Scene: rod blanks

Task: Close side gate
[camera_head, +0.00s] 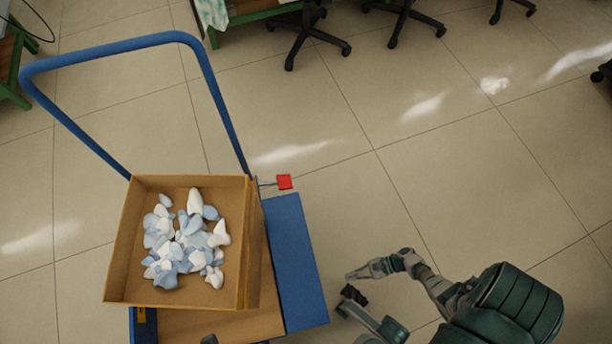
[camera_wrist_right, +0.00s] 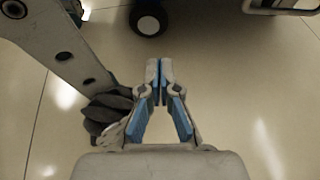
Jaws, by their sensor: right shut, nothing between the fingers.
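A blue flat panel (camera_head: 297,262) runs along the right side of a blue-framed cart. It may be the side gate; I cannot tell its exact angle. A red square tab (camera_head: 284,182) on a thin rod sticks out beside the panel's far end. My right gripper (camera_head: 350,275) is right of the panel, apart from it, pointing left over the floor. In the right wrist view its blue-padded fingers (camera_wrist_right: 160,72) are shut with nothing between them. A wheel (camera_wrist_right: 149,22) and a dark blue edge show at the top of that view.
An open cardboard box (camera_head: 118,266) holding several white and blue pieces (camera_head: 186,240) stands on the cart. The blue push handle (camera_head: 110,48) rises behind it. Chair bases (camera_head: 308,35) stand at the back. Tiled floor right of the cart is clear.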

